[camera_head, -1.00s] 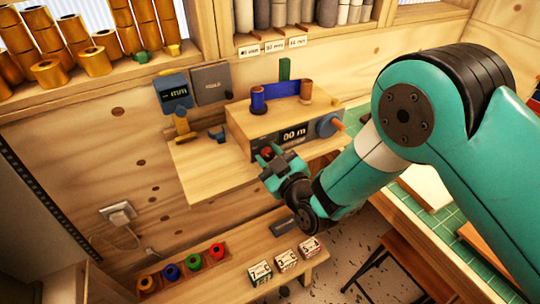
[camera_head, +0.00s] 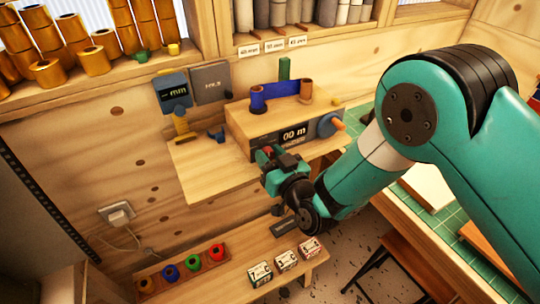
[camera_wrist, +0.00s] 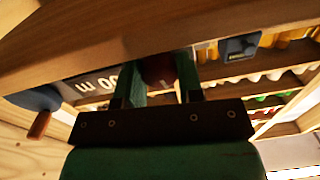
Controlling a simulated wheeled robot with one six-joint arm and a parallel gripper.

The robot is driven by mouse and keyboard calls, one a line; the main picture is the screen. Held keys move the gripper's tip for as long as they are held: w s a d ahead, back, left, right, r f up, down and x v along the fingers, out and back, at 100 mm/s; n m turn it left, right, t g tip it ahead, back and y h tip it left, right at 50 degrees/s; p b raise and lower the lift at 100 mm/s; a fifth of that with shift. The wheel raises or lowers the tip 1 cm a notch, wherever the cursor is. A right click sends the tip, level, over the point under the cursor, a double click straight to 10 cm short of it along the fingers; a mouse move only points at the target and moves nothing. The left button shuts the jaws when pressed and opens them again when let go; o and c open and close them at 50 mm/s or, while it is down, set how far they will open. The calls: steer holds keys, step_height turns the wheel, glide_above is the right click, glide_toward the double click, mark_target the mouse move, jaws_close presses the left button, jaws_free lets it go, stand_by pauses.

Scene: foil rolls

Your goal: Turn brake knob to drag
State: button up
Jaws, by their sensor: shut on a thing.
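The winder box (camera_head: 240,125) is wooden with a dark front panel reading "00 m" (camera_head: 293,134). The red brake knob (camera_head: 268,149) sits at the panel's lower left, mostly hidden by my gripper (camera_head: 271,156) in the head view. In the wrist view the round red knob (camera_wrist: 157,70) lies between the two green fingers of my gripper (camera_wrist: 160,84), which is shut on it. The knob's pointer and setting marks cannot be made out.
A blue crank with an orange handle (camera_head: 337,124) is on the panel's right. Coloured rolls (camera_head: 193,262) and small boxes (camera_head: 285,260) sit on the lower bench. A blue "mm" gauge (camera_head: 174,91) is at the left.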

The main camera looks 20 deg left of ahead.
steer(key=shift+m, duration=0.8)
steer(key=o, duration=0.9)
steer(key=shift+s+f, duration=0.1)
